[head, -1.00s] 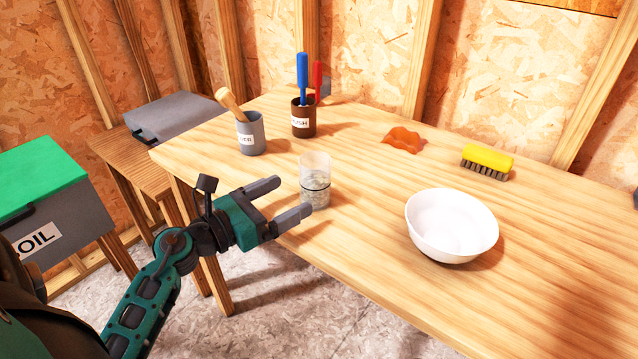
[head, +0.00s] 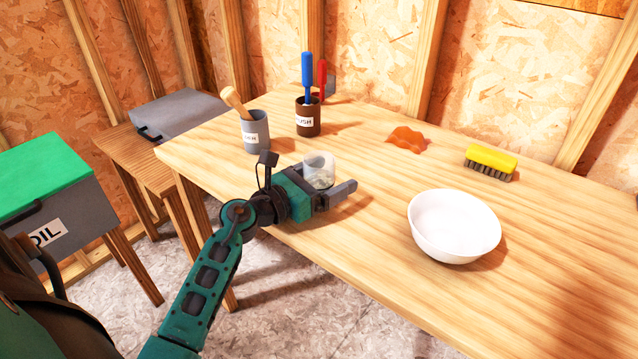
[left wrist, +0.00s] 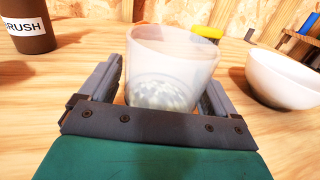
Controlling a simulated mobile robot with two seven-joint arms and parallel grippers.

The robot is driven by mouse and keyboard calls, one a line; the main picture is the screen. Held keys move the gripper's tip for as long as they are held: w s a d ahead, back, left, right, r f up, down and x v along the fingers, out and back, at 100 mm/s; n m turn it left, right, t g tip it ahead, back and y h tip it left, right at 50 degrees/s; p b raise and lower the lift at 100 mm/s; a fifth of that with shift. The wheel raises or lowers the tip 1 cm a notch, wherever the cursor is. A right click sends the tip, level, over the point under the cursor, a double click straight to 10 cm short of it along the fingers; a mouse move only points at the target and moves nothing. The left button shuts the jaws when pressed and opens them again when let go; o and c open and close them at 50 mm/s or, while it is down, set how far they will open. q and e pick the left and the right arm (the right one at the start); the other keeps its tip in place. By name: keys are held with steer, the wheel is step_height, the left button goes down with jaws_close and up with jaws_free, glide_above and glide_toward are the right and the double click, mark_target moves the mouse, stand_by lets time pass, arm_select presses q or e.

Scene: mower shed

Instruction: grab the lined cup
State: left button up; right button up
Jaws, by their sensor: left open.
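The lined cup (head: 319,168) is a clear cup with speckled pale contents, upright near the table's left front edge. Its lower part is hidden behind my gripper in the head view. My left gripper (head: 335,175) is open, low over the table, with its fingers on either side of the cup. In the left wrist view the cup (left wrist: 172,65) stands between the two fingers, close to the palm. I cannot tell whether either finger touches it. My right gripper is not in view.
A grey holder (head: 256,135) with a wooden-handled tool and a brown brush holder (head: 307,120) stand behind the cup. A white bowl (head: 453,225) is to the right. An orange cloth-like piece (head: 407,139) and a yellow brush (head: 490,160) lie farther back.

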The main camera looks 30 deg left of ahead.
arm_select(q)
steer(key=c, duration=1.1)
steer(key=shift+r, duration=0.15)
steer(key=shift+c, duration=0.2)
